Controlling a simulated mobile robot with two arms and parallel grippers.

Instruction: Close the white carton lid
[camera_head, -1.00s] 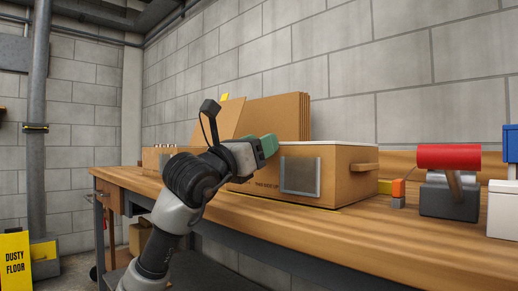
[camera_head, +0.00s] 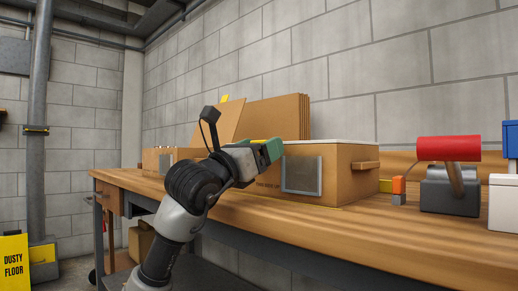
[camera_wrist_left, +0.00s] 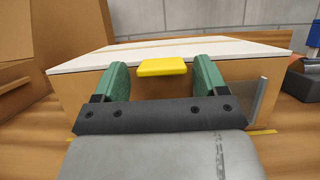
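The carton (camera_head: 345,175) is a brown box with a grey panel on its front and a thin white lid (camera_head: 335,142) along its top. In the left wrist view the white lid (camera_wrist_left: 225,48) spans the frame, with a brown strip along part of it. A yellow tab (camera_wrist_left: 162,67) stands out at its front edge. My left gripper (camera_head: 268,150) is at the carton's front left. In the left wrist view its green fingers (camera_wrist_left: 162,78) are open, one on each side of the yellow tab, apart from it. My right gripper is not in view.
Upright brown boards (camera_head: 275,117) stand behind the carton. A smaller brown box (camera_head: 155,158) is at the left bench end. An orange-topped block (camera_head: 398,186) and a red roller on a grey stand (camera_head: 449,150) are on the right. The bench front (camera_head: 330,225) is clear.

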